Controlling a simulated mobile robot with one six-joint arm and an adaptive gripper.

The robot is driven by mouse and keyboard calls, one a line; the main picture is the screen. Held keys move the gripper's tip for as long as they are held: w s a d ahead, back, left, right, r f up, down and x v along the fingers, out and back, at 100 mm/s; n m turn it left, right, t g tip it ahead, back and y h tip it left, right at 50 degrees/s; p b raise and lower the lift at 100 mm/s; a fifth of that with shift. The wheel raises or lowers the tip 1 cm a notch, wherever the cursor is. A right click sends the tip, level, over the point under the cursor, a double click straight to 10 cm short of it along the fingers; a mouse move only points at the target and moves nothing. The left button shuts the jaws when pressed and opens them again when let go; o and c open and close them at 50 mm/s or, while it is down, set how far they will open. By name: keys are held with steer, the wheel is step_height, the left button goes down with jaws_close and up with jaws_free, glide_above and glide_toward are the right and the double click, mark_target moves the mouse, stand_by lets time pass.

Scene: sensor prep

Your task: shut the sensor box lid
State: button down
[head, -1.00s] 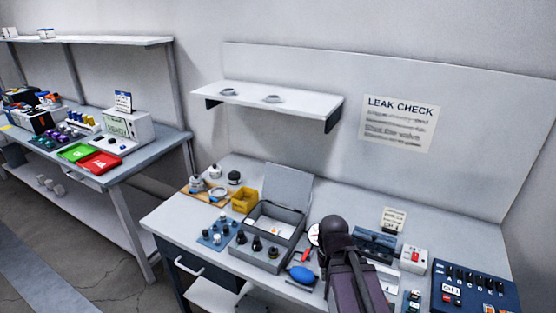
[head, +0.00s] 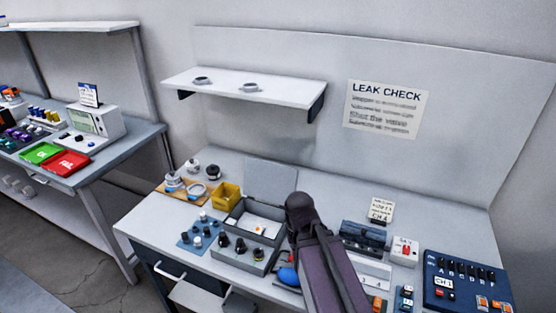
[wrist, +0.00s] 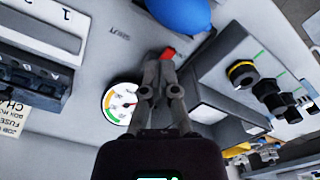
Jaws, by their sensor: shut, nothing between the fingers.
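The grey sensor box (head: 238,228) stands on the bench with its lid (head: 270,177) raised upright at the back. A few small light and orange bits show inside it, and several black knobbed parts stand along its front. My arm covers the right edge of the lid in the head view and hides my gripper there. In the wrist view my gripper (wrist: 159,62) is shut and empty, above the bench beside the box. The box's black-knobbed front part (wrist: 235,72) lies to the right of the fingers in that view.
A round gauge (wrist: 121,102) and a blue bulb (wrist: 182,12) with a red tip lie close to the fingers. A yellow bin (head: 226,196) stands left of the box. A dark block (head: 364,236) and a blue panel (head: 463,285) stand right of my arm. A shelf (head: 285,92) hangs behind.

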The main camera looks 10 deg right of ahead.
steer(key=shift+w, duration=0.1)
steer(key=w+r+m+p, duration=0.2)
steer(key=w+r+p, duration=0.4)
steer(key=w, duration=0.4)
steer(key=w+r+m+t+h+p, duration=0.1)
steer(key=w+r+m+p, duration=0.1)
steer(key=w+r+p, duration=0.5)
steer(key=w+r+m+t+p, duration=0.1)
steer(key=w+r+m+p, duration=0.2)
steer(key=w+r+p, duration=0.4)
steer(key=w, duration=0.6)
steer(key=shift+w+r+h, duration=0.2)
steer(key=shift+r+h, duration=0.1)
steer(key=shift+a+f, duration=0.1)
steer(key=shift+f, duration=0.05)
steer(key=b+x, duration=0.9)
steer(key=shift+f+b, duration=0.3)
steer(key=shift+f, duration=0.05)
